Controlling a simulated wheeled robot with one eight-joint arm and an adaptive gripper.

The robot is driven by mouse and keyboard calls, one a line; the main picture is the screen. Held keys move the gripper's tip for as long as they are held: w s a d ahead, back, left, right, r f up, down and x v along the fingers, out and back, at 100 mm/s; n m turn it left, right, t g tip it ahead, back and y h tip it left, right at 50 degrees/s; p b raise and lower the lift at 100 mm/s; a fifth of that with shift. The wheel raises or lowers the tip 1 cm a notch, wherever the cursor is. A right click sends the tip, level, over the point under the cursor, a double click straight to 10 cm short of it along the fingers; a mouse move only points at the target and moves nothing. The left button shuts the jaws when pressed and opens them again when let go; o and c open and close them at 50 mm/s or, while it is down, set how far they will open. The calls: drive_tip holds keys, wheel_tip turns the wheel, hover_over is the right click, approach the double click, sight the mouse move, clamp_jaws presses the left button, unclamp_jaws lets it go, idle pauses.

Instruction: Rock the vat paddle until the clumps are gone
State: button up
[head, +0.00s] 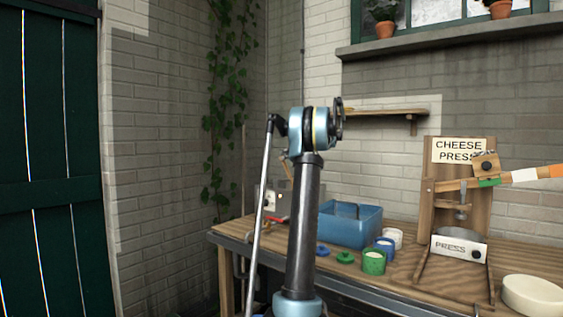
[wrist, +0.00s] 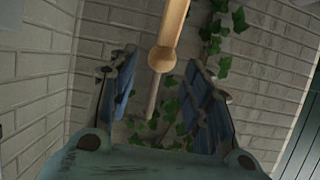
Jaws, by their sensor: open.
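In the wrist view my gripper (wrist: 161,62) is open, with one blue-padded finger on each side. A pale wooden rod with a round knob (wrist: 163,59) shows between the fingers, with clear gaps on both sides. It looks like a handle, but I cannot tell for sure that it is the vat paddle's. In the head view a blue rectangular vat (head: 349,227) stands on the bench, partly behind my arm. The paddle in it and any clumps cannot be made out. My gripper is not clearly seen in the head view.
The wooden bench (head: 408,291) also holds small tubs, including a green one (head: 374,263), and a white bowl (head: 533,296). A cheese press (head: 459,247) with a striped lever stands to the right. A small shelf (head: 385,112) and ivy (head: 228,90) are on the brick wall.

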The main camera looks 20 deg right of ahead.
drive_tip(key=shift+x, duration=2.45)
drive_tip(key=shift+c, duration=0.5)
clamp_jaws()
